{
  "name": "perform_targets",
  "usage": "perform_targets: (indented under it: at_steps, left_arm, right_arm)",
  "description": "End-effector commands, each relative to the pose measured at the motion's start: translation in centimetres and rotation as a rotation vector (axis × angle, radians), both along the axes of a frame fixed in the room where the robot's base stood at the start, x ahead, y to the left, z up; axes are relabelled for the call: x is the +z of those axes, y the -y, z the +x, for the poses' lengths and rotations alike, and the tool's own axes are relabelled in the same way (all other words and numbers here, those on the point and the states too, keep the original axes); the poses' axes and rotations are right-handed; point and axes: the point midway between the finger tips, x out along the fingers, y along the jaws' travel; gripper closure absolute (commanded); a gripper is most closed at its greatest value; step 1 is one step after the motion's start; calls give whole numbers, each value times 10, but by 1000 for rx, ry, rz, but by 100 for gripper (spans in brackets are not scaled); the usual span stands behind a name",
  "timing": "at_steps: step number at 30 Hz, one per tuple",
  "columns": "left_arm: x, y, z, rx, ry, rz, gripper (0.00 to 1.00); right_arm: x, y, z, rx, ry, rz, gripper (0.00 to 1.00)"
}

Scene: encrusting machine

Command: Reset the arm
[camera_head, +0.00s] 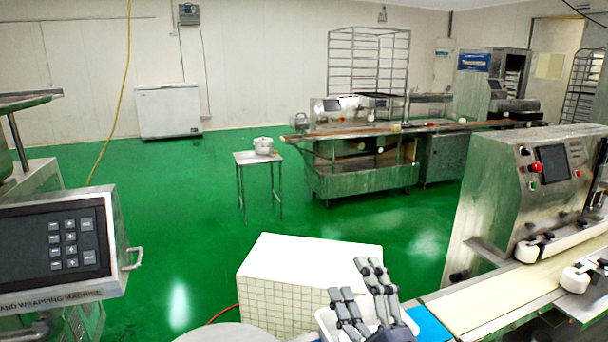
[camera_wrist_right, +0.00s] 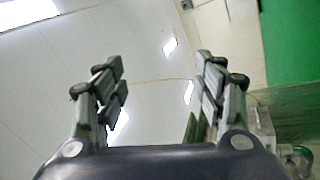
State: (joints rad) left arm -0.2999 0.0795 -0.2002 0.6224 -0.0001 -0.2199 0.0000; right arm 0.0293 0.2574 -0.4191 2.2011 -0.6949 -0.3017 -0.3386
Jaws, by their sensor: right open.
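My right gripper (camera_head: 362,290) is at the bottom centre-right of the head view, raised with its fingers pointing up and away. Its fingers are spread and nothing shows between them. In the right wrist view the gripper (camera_wrist_right: 162,90) is also open and empty, with ceiling and wall behind it. A white tray (camera_head: 326,322) shows partly behind and below the right gripper, which hides much of it. My left gripper is not in view.
A conveyor belt (camera_head: 490,295) and a steel machine (camera_head: 500,190) with red and green buttons stand at the right. A white tiled block (camera_head: 305,270) is left of the gripper. A control panel (camera_head: 55,245) is at the left. Green floor (camera_head: 190,235) is open beyond.

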Motion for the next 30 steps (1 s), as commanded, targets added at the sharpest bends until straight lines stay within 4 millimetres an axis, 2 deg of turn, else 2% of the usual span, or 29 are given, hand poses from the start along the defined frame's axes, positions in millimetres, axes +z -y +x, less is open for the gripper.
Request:
perform_targets:
  at_steps: [1,4,7,9,11,12,15,18,21,25,27,30]
  left_arm:
    - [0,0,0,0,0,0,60]
    - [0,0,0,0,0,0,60]
    - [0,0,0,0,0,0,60]
    - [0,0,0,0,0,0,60]
    - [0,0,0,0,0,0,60]
    - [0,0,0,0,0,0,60]
    - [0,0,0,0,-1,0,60]
    - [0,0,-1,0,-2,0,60]
    - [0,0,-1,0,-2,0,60]
    - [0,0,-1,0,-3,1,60]
    - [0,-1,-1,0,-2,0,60]
    - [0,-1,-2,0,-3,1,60]
  right_arm:
    - [-26,20,1,-48,-119,80,36]
    - [-80,54,-6,-145,-352,235,36]
    - [-139,82,-26,-243,-588,375,36]
    - [-180,97,-50,-313,-752,468,36]
    - [-212,106,-74,-371,-889,538,36]
    - [-232,111,-92,-409,-977,582,36]
    - [-270,117,-137,-495,-1170,668,36]
    - [-297,119,-181,-569,-1335,732,36]
    - [-316,118,-223,-637,-1480,780,36]
    - [-331,116,-277,-720,-1653,827,36]
    - [-351,115,-265,-717,-1646,819,36]
    - [-377,114,-259,-721,-1653,813,36]
